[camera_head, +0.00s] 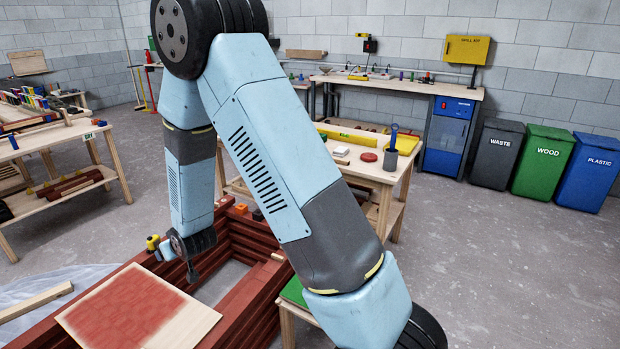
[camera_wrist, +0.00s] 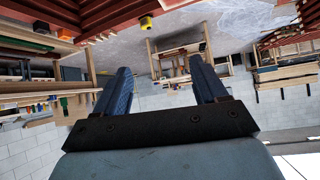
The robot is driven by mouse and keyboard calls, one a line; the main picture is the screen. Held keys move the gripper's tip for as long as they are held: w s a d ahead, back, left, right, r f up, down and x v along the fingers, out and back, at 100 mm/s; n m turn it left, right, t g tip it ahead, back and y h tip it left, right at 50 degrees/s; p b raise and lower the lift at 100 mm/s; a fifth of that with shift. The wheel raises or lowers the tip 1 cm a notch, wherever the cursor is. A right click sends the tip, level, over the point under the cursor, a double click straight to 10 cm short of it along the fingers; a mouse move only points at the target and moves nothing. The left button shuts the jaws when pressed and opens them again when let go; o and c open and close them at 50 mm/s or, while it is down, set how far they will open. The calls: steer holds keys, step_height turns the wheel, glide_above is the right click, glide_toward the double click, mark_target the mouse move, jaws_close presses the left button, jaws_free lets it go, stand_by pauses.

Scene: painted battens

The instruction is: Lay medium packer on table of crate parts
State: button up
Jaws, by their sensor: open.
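My gripper (camera_head: 191,268) hangs above the dark red batten frame (camera_head: 240,238) in the head view, small and partly hidden by my wrist. In the wrist view my gripper (camera_wrist: 160,67) is open, with nothing between its two fingers. I cannot tell for certain which piece is the medium packer. A small orange block (camera_head: 241,208) and a small black block (camera_head: 257,214) sit on the frame's far part, apart from the gripper. I cannot tell which table is the table of crate parts; a left table (camera_head: 60,136) holds battens and a middle table (camera_head: 385,174) holds small items.
A red-painted board (camera_head: 135,310) lies at the frame's near side. A yellow item (camera_head: 152,243) is by its left edge. Bins (camera_head: 543,160) line the right wall. Grey floor is free at right.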

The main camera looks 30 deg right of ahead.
steer(key=s+d+r+m+g+h, duration=0.1)
steer(key=s+d+r, duration=0.3)
steer(key=d+r, duration=0.45)
steer(key=s+d+r+m+h, duration=0.1)
steer(key=s+d+r, duration=0.4)
steer(key=r, duration=0.7)
steer(key=s+d+r+g, duration=0.1)
steer(key=s+d+r, duration=0.2)
steer(key=s, duration=0.5)
steer(key=s+d+r+m+g+h, duration=0.1)
steer(key=s+d+r, duration=0.3)
steer(key=s, duration=0.3)
steer(key=s+d+r+m+h, duration=0.1)
steer(key=s+d+r, duration=0.3)
steer(key=s, duration=0.4)
steer(key=shift+s+d+g, duration=0.35)
steer(key=shift+d+g, duration=0.05)
steer(key=shift+d, duration=0.3)
steer(key=shift+s, duration=0.1)
steer(key=shift+c, duration=0.4)
